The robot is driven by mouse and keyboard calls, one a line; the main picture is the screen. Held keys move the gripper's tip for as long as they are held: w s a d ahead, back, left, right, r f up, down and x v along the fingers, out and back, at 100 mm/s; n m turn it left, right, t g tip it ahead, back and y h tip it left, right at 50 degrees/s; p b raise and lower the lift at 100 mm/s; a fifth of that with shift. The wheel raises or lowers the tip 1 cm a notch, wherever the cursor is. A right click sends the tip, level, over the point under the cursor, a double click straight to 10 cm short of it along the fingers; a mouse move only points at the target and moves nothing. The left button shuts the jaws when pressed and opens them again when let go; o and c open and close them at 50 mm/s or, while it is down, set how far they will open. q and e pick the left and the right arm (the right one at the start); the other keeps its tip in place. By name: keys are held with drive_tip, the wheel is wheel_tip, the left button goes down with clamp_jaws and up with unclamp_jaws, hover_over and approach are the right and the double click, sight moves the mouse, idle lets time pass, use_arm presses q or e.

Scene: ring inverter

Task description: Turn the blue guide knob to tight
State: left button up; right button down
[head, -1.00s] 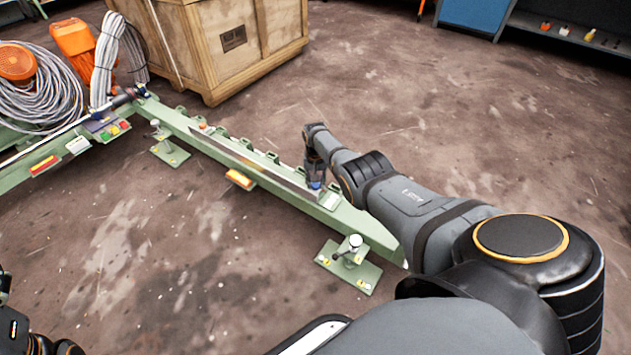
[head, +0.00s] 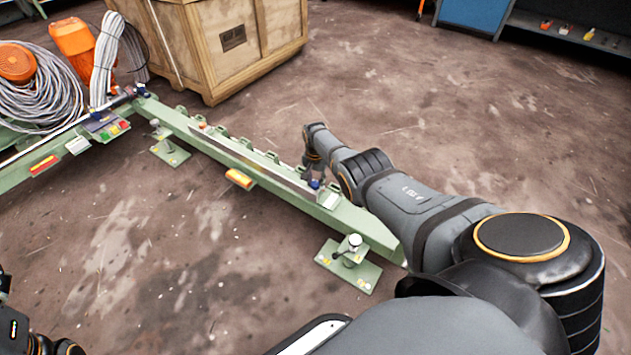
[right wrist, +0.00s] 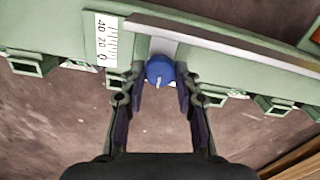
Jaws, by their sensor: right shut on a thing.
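The blue guide knob (right wrist: 159,71) sits at the edge of the green rail, by a metal bracket, in the right wrist view. A short white mark on it points down in that picture, toward my wrist. My right gripper (right wrist: 161,80) has one finger on each side of the knob and is shut on it. In the head view the knob (head: 315,184) is a small blue spot under my right gripper (head: 314,176), near the right end of the rail. No tight label is readable. Only dark parts of my left arm show at the lower left; its fingers are not visible.
The green rail (head: 352,217) runs from upper left to lower right, with a long metal strip along it. A white scale (right wrist: 107,40) reading 40, 20, 0 is beside the knob. A wooden crate (head: 225,45) stands behind. The floor in front is clear.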

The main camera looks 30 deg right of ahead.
sight(315, 183)
drive_tip(key=c, duration=1.3)
unclamp_jaws()
drive_tip(key=shift+o, duration=0.2)
drive_tip(key=shift+w+d+r, duration=0.1)
drive_tip(key=shift+r, duration=0.45)
wheel_tip(315, 183, up, 11)
drive_tip(key=shift+f, duration=0.1)
